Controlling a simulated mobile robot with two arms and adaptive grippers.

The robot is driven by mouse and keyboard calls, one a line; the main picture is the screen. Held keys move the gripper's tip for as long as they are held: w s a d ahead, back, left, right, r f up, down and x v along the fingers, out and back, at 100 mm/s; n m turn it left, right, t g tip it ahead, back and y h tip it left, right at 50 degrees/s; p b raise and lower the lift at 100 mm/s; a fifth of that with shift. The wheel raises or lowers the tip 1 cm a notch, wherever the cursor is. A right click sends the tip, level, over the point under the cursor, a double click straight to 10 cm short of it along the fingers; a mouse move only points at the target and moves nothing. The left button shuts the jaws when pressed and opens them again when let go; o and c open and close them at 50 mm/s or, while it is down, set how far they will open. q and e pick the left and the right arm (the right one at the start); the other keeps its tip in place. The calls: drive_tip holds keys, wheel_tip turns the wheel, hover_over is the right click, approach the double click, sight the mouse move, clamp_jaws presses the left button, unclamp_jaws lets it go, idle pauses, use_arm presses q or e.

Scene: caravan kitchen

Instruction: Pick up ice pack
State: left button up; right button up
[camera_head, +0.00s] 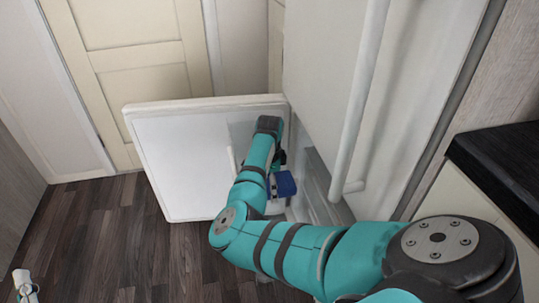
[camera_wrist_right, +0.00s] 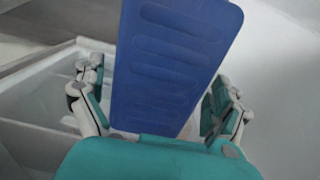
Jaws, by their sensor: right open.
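The ice pack is a flat blue slab with ridges across its face. In the wrist view the ice pack (camera_wrist_right: 175,60) stands between the two fingers of my right gripper (camera_wrist_right: 158,98), which is open. Small gaps show between the pack and the fingers. In the head view the ice pack (camera_head: 285,184) shows as a small blue block at the open freezer compartment, beside my right gripper (camera_head: 274,180), which is partly hidden by my arm. A small part of my left gripper (camera_head: 24,287) shows at the lower left corner; its jaws are unclear.
A white door (camera_head: 175,155) stands open to the left of my right arm. White drawers or bins (camera_head: 318,182) show inside the compartment. A tall white fridge door with a handle (camera_head: 358,100) is above right. A dark counter (camera_head: 505,165) is at right. The wooden floor (camera_head: 110,235) is clear.

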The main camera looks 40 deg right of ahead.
drive_tip(key=shift+c, duration=0.4)
drive_tip(key=c, duration=1.1)
drive_tip(key=shift+c, duration=0.9)
drive_tip(key=shift+r, duration=0.15)
